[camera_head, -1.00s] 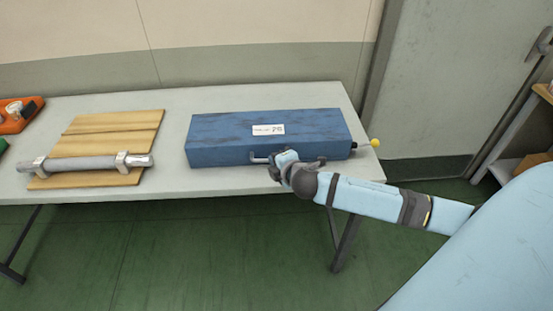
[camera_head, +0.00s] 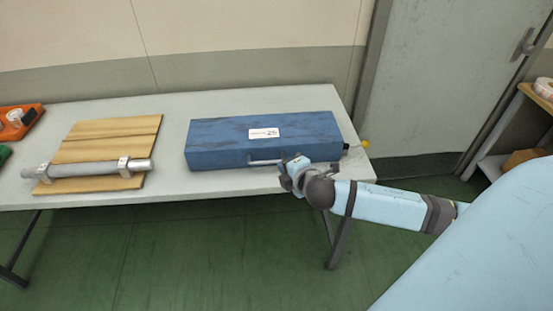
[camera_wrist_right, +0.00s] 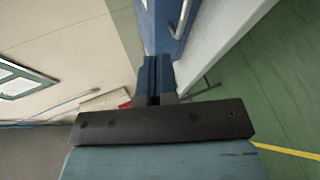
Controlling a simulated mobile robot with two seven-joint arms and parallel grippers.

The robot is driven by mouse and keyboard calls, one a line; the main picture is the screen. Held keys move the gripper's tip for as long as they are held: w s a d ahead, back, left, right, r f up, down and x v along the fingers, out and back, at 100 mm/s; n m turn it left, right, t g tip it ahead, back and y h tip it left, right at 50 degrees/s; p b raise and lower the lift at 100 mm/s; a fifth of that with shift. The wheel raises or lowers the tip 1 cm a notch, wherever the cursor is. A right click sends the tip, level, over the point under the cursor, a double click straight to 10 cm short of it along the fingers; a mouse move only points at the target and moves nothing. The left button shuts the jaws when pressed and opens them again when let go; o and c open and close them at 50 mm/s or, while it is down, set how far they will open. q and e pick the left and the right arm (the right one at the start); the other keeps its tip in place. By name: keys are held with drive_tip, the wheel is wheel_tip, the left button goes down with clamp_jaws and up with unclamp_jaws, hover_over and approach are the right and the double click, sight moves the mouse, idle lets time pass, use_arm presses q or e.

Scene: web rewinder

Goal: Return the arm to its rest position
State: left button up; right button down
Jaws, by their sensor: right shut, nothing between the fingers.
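My right arm comes in from the right in the head view. Its gripper (camera_head: 290,168) is at the front edge of the table, by the right front of a blue box (camera_head: 222,142) with a white label and a front handle. In the right wrist view the gripper fingers (camera_wrist_right: 155,75) are together with nothing between them. The blue box shows past the fingertips there, with its handle (camera_wrist_right: 183,18). I cannot tell from the head view whether the gripper touches the box. My left gripper is not in view.
The grey table (camera_head: 205,192) also carries a wooden board (camera_head: 118,130) with a metal roller (camera_head: 85,169) in brackets, and an orange tray (camera_head: 30,118) at far left. A yellow knob (camera_head: 365,144) sticks out at the box's right end. A shelf (camera_head: 497,145) stands at right. Green floor lies in front.

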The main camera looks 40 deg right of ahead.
use_arm(q)
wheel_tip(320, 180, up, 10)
drive_tip(key=p, duration=1)
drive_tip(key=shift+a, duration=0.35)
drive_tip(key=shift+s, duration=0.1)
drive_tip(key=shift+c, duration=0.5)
use_arm(e)
drive_tip(key=s+a+f+m+g+y, duration=0.1)
drive_tip(key=s+a+f+m+y, duration=0.1)
drive_tip(key=s+a+m, duration=0.5)
drive_tip(key=s+a+f+m+g+y, duration=0.1)
drive_tip(key=s+a+f+m+y, duration=0.1)
drive_tip(key=s+a+m, duration=0.5)
drive_tip(key=s+a+f, duration=0.1)
drive_tip(key=s+a, duration=0.2)
drive_tip(key=s, duration=0.1)
drive_tip(key=shift+s+a+f+g+y, duration=0.2)
drive_tip(key=shift+s+f+g+y, duration=0.1)
drive_tip(key=shift+s+y, duration=0.1)
